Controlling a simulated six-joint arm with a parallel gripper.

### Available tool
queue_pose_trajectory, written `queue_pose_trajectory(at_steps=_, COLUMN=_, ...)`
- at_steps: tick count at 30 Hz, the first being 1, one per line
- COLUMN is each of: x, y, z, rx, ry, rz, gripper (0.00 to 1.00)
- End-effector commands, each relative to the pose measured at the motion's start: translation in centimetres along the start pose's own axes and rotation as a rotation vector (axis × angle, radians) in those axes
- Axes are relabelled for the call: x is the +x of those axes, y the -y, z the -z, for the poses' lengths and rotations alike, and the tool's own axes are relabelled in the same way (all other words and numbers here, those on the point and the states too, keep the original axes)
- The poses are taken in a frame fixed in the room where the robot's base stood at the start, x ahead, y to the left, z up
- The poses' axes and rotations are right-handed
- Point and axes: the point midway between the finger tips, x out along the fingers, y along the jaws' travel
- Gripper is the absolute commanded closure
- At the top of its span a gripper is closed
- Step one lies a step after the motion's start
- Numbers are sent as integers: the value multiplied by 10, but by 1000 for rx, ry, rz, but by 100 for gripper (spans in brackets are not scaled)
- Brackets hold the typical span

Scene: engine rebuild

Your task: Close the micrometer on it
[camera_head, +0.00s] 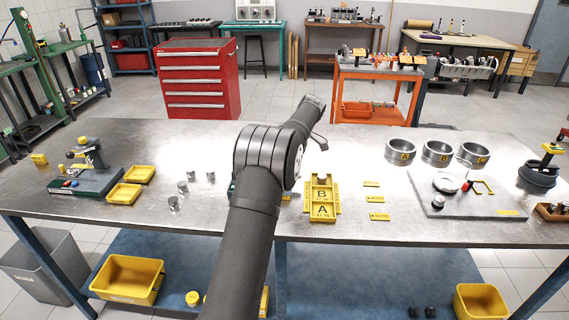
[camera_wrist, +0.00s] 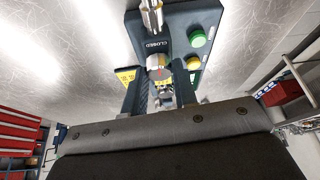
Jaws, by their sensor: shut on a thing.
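The micrometer stand is a dark block (camera_wrist: 173,22) with the word CLOSED on it, seen in the wrist view. A bright metal cylindrical part (camera_wrist: 151,16) lies along it at the top edge; I cannot tell whether this is the spindle or a held piece. My gripper (camera_wrist: 160,70) has its two dark fingers on either side of the silver micrometer knob (camera_wrist: 155,62) and is shut on it. A green lamp or button (camera_wrist: 196,37) and a yellow one (camera_wrist: 194,62) are to its right. In the head view my arm hides the gripper and most of the stand.
A yellow rack marked A and B (camera_head: 321,203) stands right of my arm, beside yellow tags (camera_head: 378,199). Several small metal cylinders (camera_head: 183,187) stand left of it. Yellow trays (camera_head: 125,194) and a dark fixture (camera_head: 88,170) are farther left. Ring-shaped parts (camera_head: 401,150) stand right.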

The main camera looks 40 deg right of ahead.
Motion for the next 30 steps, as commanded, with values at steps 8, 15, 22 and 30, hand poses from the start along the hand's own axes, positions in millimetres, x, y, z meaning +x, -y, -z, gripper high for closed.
queue_pose_trajectory(at_steps=8, x=0, y=0, z=-1, rx=-18, ry=1, rz=8, gripper=97)
queue_pose_trajectory(at_steps=15, x=0, y=0, z=-1, rx=-17, ry=1, rz=7, gripper=97)
queue_pose_trajectory(at_steps=22, x=0, y=0, z=0, rx=-17, ry=1, rz=7, gripper=52)
queue_pose_trajectory(at_steps=30, x=-6, y=0, z=0, rx=-17, ry=1, rz=6, gripper=52)
